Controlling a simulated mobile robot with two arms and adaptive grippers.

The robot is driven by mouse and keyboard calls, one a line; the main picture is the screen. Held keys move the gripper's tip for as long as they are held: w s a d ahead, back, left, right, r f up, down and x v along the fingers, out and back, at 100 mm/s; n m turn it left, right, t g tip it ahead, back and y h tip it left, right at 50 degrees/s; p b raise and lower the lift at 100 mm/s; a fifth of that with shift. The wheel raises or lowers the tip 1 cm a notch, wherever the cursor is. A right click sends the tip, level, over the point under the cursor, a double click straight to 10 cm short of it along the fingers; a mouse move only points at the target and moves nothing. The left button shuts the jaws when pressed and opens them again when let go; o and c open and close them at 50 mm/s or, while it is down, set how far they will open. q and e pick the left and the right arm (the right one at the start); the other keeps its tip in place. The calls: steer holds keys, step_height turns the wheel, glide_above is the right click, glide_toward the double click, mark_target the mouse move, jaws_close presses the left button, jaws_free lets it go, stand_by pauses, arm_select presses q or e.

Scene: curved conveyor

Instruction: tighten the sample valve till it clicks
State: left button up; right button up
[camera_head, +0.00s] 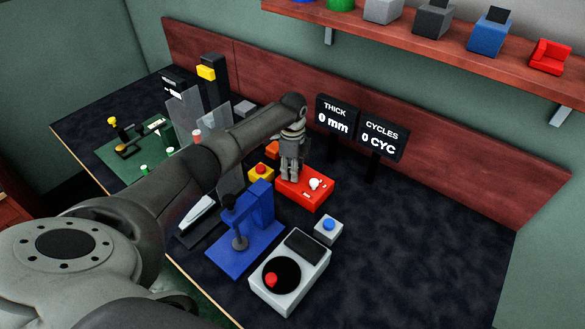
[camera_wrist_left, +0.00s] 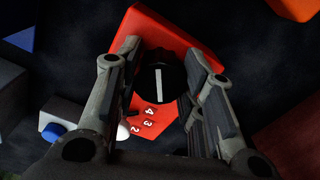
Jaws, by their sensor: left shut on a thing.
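A red box (camera_head: 319,198) stands mid-table, with a white knob (camera_head: 315,184) on its top. In the left wrist view the red box (camera_wrist_left: 145,35) carries a round black knob (camera_wrist_left: 172,78) with a white line, and the figures 4, 3 and 2 beside it. I take the black knob for the sample valve; no label says so. My left gripper (camera_head: 289,176) points down over the box. In the left wrist view its fingers (camera_wrist_left: 168,60) are on either side of the black knob, shut on it. The knob is hidden in the head view. My right gripper is not in view.
A blue press (camera_head: 248,225), a grey unit with a black dial (camera_head: 287,276) and a blue button box (camera_head: 328,228) stand in front. Displays (camera_head: 383,137) stand behind. The table's right side is clear.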

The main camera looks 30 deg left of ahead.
arm_select(q)
steer(key=shift+m, duration=0.5)
steer(key=o, duration=1)
steer(key=shift+o, duration=0.2)
steer(key=shift+r, duration=0.1)
step_height(320, 180, up, 12)
